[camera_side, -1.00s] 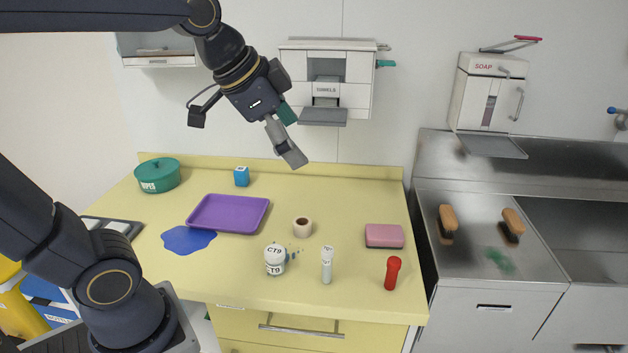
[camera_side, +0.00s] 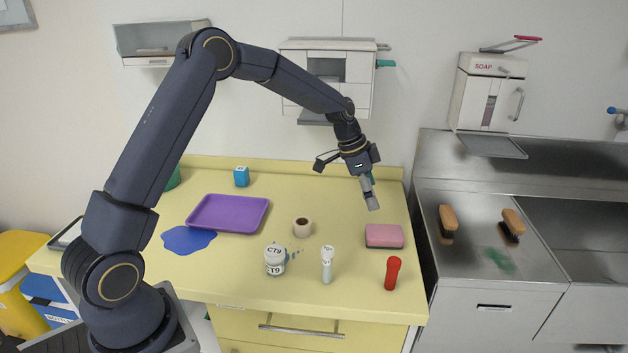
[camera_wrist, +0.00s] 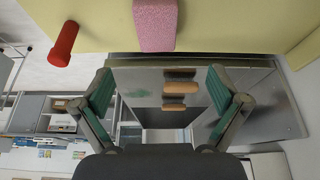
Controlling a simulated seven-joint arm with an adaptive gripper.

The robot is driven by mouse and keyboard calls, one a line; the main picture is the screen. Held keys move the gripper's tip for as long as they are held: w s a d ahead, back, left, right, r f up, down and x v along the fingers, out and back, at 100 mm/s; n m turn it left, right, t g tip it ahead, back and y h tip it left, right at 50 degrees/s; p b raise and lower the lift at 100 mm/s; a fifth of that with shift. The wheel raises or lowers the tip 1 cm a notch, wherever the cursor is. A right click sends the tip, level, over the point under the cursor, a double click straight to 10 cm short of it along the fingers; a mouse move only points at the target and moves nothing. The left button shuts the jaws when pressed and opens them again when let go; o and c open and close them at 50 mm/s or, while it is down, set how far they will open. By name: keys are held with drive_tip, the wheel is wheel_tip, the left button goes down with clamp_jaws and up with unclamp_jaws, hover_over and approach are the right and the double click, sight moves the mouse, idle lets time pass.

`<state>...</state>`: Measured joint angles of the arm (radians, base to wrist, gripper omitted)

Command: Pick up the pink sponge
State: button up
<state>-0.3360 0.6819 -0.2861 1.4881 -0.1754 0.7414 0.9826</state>
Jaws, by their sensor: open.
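The pink sponge (camera_side: 384,236) lies flat on the right part of the yellow counter in the side view. It also shows at the top of the wrist view (camera_wrist: 155,24), partly cut off by the frame edge. My gripper (camera_side: 373,205) is above the counter, a little up and left of the sponge, and apart from it. In the wrist view my gripper (camera_wrist: 160,84) has its two green-padded fingers spread wide, with nothing between them but the distant sink unit.
The steel sink unit (camera_side: 490,270) is right, with two brushes.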

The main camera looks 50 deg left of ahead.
sight(384, 232)
drive_tip(key=x, duration=0.7)
drive_tip(key=shift+x, duration=2.7)
drive_tip(key=shift+s+d+f, duration=0.1)
drive_tip(key=shift+s+f, duration=0.1)
drive_tip(key=shift+f, duration=0.05)
drive_tip(key=c, duration=0.8)
